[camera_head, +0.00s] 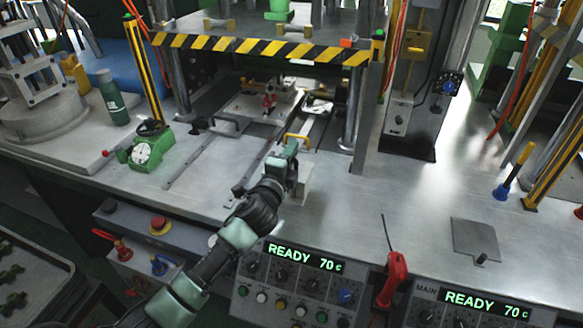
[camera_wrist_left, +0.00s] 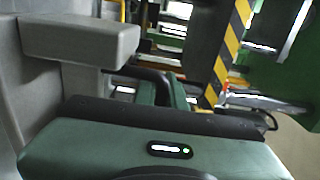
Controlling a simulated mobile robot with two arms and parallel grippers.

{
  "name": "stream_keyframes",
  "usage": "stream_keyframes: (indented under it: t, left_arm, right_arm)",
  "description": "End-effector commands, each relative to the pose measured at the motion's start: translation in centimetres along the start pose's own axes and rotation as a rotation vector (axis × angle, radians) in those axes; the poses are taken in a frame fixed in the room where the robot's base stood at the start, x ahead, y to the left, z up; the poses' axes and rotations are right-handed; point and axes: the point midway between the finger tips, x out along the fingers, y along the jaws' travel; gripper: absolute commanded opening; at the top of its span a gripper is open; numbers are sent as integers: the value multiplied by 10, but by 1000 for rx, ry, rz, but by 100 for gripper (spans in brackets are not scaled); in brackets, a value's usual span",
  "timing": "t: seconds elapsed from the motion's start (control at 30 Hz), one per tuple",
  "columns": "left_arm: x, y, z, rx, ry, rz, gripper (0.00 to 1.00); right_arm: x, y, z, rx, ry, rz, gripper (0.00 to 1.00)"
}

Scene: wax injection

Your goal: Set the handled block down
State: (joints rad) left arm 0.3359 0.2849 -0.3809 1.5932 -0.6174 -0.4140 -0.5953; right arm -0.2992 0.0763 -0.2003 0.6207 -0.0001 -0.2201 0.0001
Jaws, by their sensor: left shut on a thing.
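My left gripper (camera_head: 291,151) reaches in from the lower left over the metal bench. It is shut on the handled block (camera_head: 303,186), a pale grey piece partly hidden behind the gripper and wrist. A yellow handle (camera_head: 298,138) shows just beyond the fingertips. I cannot tell whether the block's underside touches the bench. In the left wrist view a grey block shape (camera_wrist_left: 85,40) shows at the upper left, beyond my green and black gripper body; the fingertips are not clear there. My right gripper is not in view.
The press opening lies behind, under a yellow-black striped bar (camera_head: 265,48), with rails on the bench. A red-handled tool (camera_head: 394,278) is at the front edge. The bench (camera_head: 400,190) is clear to the right, up to a flat plate (camera_head: 475,238).

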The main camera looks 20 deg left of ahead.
Motion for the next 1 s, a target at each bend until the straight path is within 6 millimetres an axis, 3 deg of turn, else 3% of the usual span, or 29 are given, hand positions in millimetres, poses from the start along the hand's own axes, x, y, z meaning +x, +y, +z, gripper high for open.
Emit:
stream_keyframes:
  t: [0.17, 0.4, 0.83, 0.93, 1.0]
  left_arm:
    - [1, 7, 0, -2, 1, -8, 0]
    - [1, 39, 0, -2, 0, -7, 0]
    - [1, 46, 0, 1, 2, -9, 0]
    - [0, 49, 0, 1, 0, -1, 33]
    - [0, 49, 0, 1, 0, -1, 33]
  right_arm:
    - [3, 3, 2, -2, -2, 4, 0]
    - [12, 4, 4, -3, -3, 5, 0]
    - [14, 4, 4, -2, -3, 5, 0]
    - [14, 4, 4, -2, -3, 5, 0]
    - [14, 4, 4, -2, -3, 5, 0]
